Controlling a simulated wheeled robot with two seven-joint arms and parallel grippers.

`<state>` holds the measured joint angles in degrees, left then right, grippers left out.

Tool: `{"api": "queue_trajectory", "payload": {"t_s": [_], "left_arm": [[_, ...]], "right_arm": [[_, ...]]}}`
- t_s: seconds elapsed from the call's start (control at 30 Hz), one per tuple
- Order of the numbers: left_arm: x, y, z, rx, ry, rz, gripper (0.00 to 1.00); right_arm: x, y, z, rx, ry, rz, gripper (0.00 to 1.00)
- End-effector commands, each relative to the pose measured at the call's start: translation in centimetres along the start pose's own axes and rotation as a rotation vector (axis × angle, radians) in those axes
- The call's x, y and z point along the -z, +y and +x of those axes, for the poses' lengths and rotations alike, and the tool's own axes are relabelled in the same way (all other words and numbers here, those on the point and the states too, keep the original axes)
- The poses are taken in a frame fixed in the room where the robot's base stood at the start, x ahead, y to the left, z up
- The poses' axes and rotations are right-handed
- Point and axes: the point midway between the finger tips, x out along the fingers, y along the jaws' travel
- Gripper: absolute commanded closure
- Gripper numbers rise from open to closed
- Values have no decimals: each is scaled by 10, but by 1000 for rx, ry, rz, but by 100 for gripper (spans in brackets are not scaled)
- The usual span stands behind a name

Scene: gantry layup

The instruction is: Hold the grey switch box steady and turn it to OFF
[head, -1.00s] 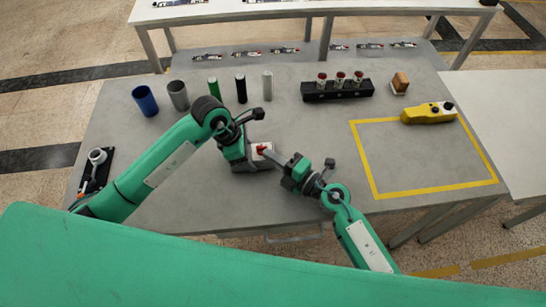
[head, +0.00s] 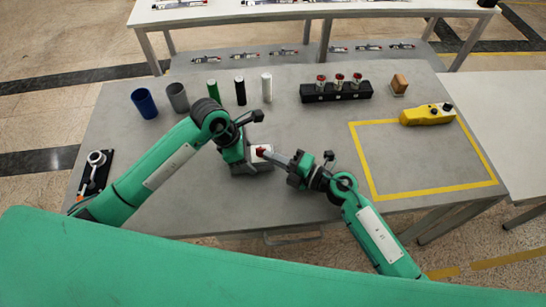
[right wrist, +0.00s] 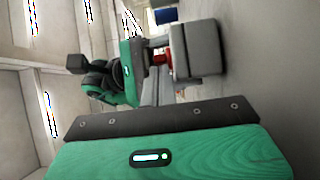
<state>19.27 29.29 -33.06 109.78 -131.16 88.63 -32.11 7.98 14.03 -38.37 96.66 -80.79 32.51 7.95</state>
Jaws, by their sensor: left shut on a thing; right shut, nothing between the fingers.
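The grey switch box (head: 264,164) stands on the grey table, with a pale top and a red knob (head: 261,152). My left gripper (head: 246,160) is shut on the box from its left side; the arm hides part of it. My right gripper (head: 276,155) is shut and empty, its fingertips at the right side of the red knob. In the right wrist view the box (right wrist: 198,50) is at upper right, and the closed fingers (right wrist: 158,80) point at the red knob (right wrist: 161,58). Whether they touch it, I cannot tell.
Several cylinders, including a blue cup (head: 145,102), stand behind at left. A black rack (head: 336,93), a wooden block (head: 399,84) and a yellow control box (head: 427,115) are at back right. The yellow-taped area (head: 425,165) is otherwise clear. A black plate with a white part (head: 95,172) lies far left.

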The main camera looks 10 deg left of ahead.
Motion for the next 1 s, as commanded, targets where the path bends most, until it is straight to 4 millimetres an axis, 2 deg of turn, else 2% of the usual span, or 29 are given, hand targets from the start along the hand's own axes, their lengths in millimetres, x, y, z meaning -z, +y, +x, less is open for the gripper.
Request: {"api": "queue_trajectory", "payload": {"t_s": [0.57,1.0], "left_arm": [[0,-1,0,1,0,2,76],[0,-1,0,2,0,2,76]], "right_arm": [[-10,0,-1,1,175,-2,100],[-22,1,1,0,433,-2,100]]}}
